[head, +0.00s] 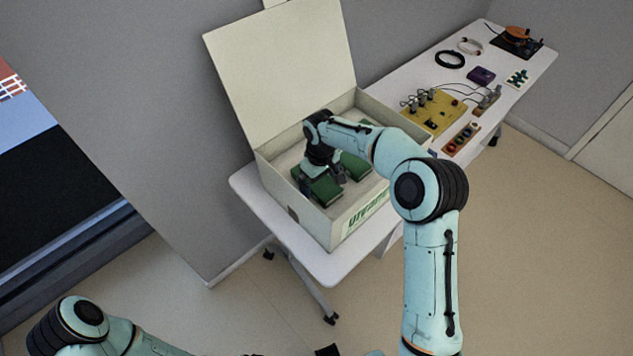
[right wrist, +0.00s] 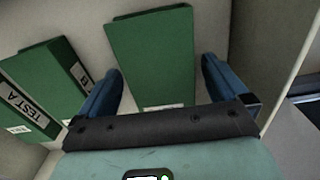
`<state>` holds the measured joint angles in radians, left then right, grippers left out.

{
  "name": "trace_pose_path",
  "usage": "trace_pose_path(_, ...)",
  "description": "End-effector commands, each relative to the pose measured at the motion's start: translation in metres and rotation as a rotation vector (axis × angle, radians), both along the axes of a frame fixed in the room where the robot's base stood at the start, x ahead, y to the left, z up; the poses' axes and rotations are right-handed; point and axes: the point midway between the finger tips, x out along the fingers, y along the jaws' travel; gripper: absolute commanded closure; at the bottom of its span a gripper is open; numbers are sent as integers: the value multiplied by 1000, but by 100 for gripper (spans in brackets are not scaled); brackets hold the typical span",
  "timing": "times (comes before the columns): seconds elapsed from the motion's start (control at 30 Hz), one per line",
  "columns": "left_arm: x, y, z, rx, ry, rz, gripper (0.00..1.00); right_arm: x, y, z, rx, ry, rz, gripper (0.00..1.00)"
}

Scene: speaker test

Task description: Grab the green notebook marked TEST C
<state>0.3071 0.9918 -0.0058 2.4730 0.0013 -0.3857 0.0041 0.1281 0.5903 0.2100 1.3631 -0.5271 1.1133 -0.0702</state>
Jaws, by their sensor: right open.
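A white box (head: 283,212) stands open on a white table, with its lid raised at the back. Green notebooks lie inside it, one at the front (head: 325,192) and one further right (head: 357,166). My right gripper (head: 325,181) is down in the box, open. In the right wrist view, its blue fingers (right wrist: 162,75) stand on either side of a separate green notebook (right wrist: 150,50); its marking is not readable, with only a pale strip at its near edge. To the left, one notebook (right wrist: 22,95) reads TEST A, beside another partly hidden one (right wrist: 62,75). No TEST C marking is legible.
Box walls surround my right gripper closely. Right of the box, the long table (head: 495,62) holds a yellow board (head: 433,112), a purple box (head: 480,75), a black cable ring (head: 450,60) and a button strip (head: 461,138). The floor at right is clear.

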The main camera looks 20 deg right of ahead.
Motion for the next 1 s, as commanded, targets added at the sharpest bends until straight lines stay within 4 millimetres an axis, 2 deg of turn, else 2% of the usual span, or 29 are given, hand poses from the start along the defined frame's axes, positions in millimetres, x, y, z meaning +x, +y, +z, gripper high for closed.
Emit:
trace_pose_path(0.2, 0, 0, 0, 0, 0, 0, 7, 0, 0, -1, 0, -1, 0, 0)
trace_pose_path(0.4, 0, 0, 0, 0, 0, 0, 7, 0, 0, -1, 0, -1, 0, 62)
trace_pose_path(0.77, 0, 0, 0, 0, 0, 0, 7, 0, 0, 1, 0, 0, 0, 62)
trace_pose_path(0.87, 1, 0, 2, 0, -1, 0, 7, 1, 0, 11, 0, -4, -1, 62)
trace_pose_path(1.0, 3, 0, 5, 0, -3, 0, 7, 1, 0, 39, -1, -7, -1, 62)
